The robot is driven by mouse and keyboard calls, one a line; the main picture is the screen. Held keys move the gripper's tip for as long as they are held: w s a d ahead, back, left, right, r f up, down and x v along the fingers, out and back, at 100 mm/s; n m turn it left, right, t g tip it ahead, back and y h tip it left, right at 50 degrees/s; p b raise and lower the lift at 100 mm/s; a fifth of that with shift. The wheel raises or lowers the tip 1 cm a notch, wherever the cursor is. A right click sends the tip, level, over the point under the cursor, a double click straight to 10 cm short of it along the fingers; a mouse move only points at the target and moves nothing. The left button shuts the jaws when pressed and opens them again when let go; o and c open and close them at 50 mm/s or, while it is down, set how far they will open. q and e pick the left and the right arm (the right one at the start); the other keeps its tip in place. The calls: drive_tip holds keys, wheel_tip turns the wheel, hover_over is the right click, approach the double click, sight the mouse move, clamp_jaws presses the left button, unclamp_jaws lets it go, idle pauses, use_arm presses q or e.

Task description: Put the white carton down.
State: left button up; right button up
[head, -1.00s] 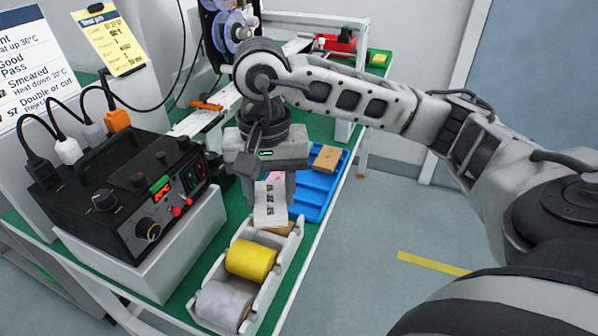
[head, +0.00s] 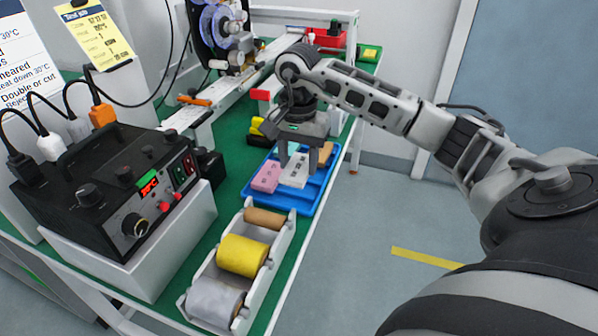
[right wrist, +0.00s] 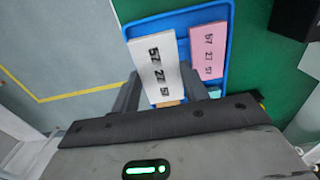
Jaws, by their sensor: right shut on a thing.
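The white carton (head: 294,174), printed with dark digits, is between the fingers of my right gripper (head: 298,160), which is shut on it. The carton is over the blue tray (head: 305,208), beside the pink carton (head: 267,177). I cannot tell whether it touches the tray floor. In the right wrist view the white carton (right wrist: 156,62) sticks out from my fingers (right wrist: 163,88), left of the pink carton (right wrist: 208,50), with the blue tray (right wrist: 175,17) behind them. My left gripper is not in view.
A brown carton (head: 325,152) lies at the tray's right side. A roller holder (head: 277,262) with grey, yellow and brown rolls stands in front of the tray. A black control box (head: 120,195) is at left. The bench's right edge is close to the tray.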

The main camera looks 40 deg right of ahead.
sight(299, 162)
drive_tip(key=shift+w+d+f, duration=0.2)
drive_tip(key=shift+d+f, duration=0.05)
drive_tip(key=shift+f, duration=0.2)
drive_tip(key=shift+w+d+f, duration=0.2)
drive_tip(key=shift+d+f, duration=0.05)
drive_tip(key=shift+f, duration=1.65)
drive_tip(key=shift+f, duration=0.2)
drive_tip(key=o, duration=0.4)
drive_tip(key=shift+o, duration=0.2)
